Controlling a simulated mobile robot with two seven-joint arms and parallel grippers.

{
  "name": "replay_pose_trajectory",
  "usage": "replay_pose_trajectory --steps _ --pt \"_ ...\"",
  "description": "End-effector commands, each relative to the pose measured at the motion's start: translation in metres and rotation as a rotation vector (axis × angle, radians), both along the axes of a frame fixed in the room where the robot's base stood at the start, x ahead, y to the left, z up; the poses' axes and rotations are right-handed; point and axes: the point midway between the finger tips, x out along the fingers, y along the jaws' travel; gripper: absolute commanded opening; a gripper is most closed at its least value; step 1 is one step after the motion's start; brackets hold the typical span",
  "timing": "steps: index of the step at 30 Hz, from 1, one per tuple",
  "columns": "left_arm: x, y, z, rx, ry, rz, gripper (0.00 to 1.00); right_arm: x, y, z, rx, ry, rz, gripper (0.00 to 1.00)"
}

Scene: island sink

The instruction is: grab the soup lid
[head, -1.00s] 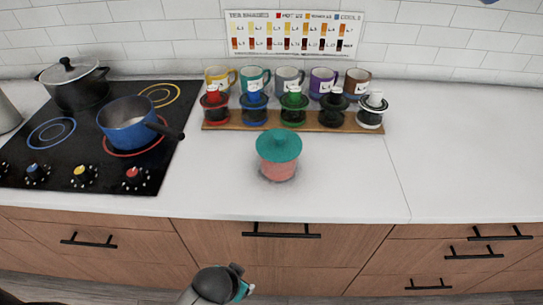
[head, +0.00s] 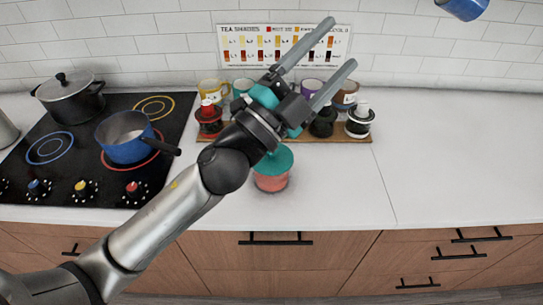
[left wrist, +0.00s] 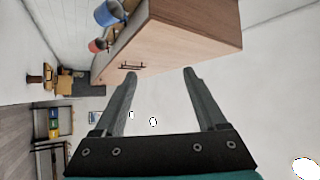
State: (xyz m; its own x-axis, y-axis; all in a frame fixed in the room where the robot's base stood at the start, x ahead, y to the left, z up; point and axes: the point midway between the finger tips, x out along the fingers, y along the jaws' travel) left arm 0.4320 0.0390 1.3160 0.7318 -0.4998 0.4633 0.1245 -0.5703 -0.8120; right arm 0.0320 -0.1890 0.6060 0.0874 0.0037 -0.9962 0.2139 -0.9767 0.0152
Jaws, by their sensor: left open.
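A coral-pink container (head: 270,180) with a teal lid (head: 280,160) stands on the white counter in the head view. My left forearm and wrist cover part of the lid's upper left. My left gripper (head: 341,43) is raised above the counter, fingers apart and empty, pointing to the upper right. The left wrist view also shows its open fingers (left wrist: 160,74) with nothing between them. A black pot with its own lid (head: 67,80) stands at the back left of the stove. My right gripper is not in view.
A black stove (head: 60,180) holds a blue pan (head: 124,140). Several mugs and lidded jars stand on a wooden board (head: 340,138) behind the container, partly hidden by my arm. A blue object (head: 463,8) shows at the top right. The counter at right is clear.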

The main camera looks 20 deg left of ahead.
Motion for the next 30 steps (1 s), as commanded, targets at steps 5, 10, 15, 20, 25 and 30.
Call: replay_pose_trajectory --steps 5,10,15,20,25,30 --pt "-0.039 -0.063 0.014 0.381 -0.323 -0.263 0.74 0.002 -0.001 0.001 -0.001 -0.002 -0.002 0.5" --pt "-0.062 -0.087 -0.029 0.819 -0.504 -0.475 0.74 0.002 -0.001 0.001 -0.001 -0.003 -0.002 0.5" --pt "-0.051 -0.057 -0.092 1.315 -0.537 -0.622 0.74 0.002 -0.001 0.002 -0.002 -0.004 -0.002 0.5" --pt "-0.021 0.015 -0.132 1.765 -0.417 -0.676 0.74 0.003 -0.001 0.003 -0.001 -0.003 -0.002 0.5" --pt "0.003 0.092 -0.139 2.09 -0.222 -0.662 0.74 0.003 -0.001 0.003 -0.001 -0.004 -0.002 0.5" --pt "0.011 0.132 -0.136 2.226 -0.099 -0.642 0.74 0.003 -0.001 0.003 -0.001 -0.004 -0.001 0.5"
